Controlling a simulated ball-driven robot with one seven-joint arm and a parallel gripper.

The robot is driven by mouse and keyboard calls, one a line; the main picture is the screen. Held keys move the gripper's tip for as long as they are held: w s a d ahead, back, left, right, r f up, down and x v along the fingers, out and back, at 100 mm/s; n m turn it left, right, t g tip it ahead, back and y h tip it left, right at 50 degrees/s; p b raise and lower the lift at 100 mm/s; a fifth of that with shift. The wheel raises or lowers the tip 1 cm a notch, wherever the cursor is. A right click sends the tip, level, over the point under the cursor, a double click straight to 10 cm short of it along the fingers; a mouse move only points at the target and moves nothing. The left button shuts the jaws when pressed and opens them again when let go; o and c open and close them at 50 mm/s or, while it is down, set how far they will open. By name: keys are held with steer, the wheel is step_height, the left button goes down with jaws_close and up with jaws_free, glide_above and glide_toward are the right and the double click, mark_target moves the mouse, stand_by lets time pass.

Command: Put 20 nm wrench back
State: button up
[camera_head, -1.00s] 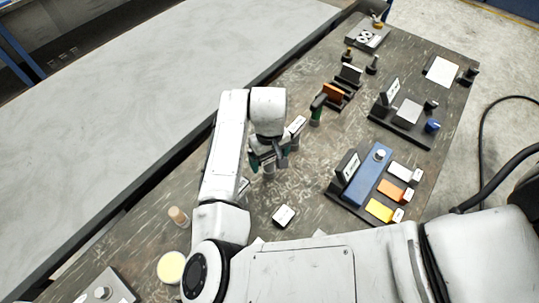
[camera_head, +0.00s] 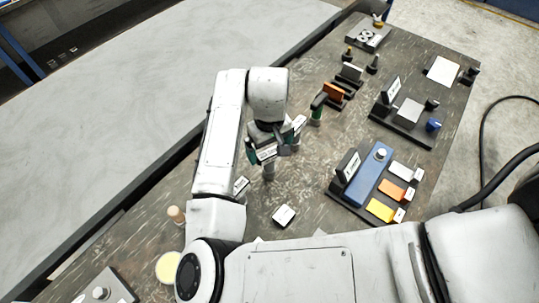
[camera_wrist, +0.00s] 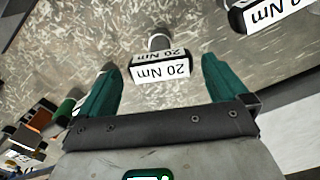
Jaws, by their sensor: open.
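In the wrist view, a small dark piece with a white "20 Nm" label (camera_wrist: 160,70) and a grey round post lies between and beyond my green fingertips. I cannot tell whether it is the wrench or its holder. My gripper (camera_wrist: 160,64) is open, with the piece apart from both fingers. In the head view my gripper (camera_head: 268,150) hangs over the middle of the table, hiding part of what is below. A second piece labelled "20 Nm" (camera_wrist: 275,13) shows at the top right of the wrist view.
A green upright handle (camera_head: 317,108) and an orange block (camera_head: 334,92) stand beyond my gripper. A labelled dark block (camera_head: 284,215) lies nearer. A blue block (camera_head: 368,178) on a dark tray stands to the right. A pale round lid (camera_head: 170,267) is at the lower left.

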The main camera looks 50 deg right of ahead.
step_height(320, 180, up, 8)
steer(key=shift+f+b, duration=0.2)
steer(key=shift+b, duration=0.15)
